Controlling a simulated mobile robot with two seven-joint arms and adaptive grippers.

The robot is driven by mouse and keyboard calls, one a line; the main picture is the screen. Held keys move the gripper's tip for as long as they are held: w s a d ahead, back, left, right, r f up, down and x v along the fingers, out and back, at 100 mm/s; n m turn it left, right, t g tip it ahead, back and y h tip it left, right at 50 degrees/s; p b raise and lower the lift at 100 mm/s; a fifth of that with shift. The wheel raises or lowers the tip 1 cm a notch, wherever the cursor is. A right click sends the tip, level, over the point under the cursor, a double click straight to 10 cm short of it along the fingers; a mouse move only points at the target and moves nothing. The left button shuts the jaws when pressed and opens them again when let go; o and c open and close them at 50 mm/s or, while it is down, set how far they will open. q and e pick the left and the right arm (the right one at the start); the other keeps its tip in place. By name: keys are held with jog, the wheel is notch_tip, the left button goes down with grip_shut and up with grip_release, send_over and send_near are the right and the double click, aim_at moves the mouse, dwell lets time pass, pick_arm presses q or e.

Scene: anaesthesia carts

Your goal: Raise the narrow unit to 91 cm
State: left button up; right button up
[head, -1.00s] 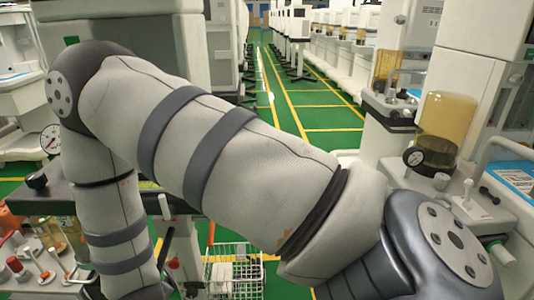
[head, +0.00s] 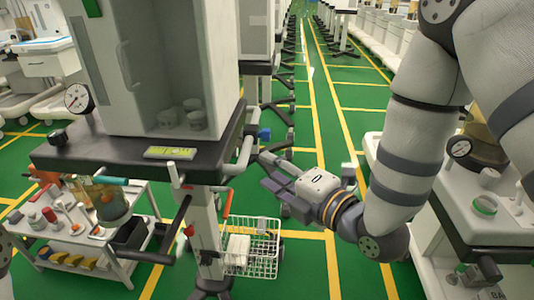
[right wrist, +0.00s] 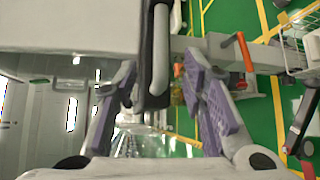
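A unit with a grey open-fronted cabinet (head: 150,75) and dark worktop (head: 110,158) stands on a single pale column (head: 206,232); it looks like the narrow unit. A lever with an orange-red grip (head: 227,203) sits at its column, and also shows in the right wrist view (right wrist: 244,50). My right gripper (head: 272,178) is right of the column, fingers pointing left towards the worktop's right end. In the right wrist view its purple-padded fingers (right wrist: 160,85) are apart, with a grey bar handle (right wrist: 160,45) beyond the gap; contact cannot be told. My left gripper is out of view.
A wire basket (head: 250,252) hangs low beside the column. A white trolley (head: 95,235) with bottles and tools stands at left. Another cart (head: 490,235) stands at right, behind my right arm. Green floor with yellow lines is open between them.

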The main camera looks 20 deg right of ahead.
aim_at(245, 155)
jog(key=b+x, duration=0.1)
jog(key=x, duration=0.8)
jog(key=shift+w+f, duration=0.15)
jog(key=shift+f, duration=0.1)
jog(key=shift+w+a, duration=0.2)
jog(key=shift+w, duration=0.15)
jog(key=shift+r, duration=0.1)
grip_shut()
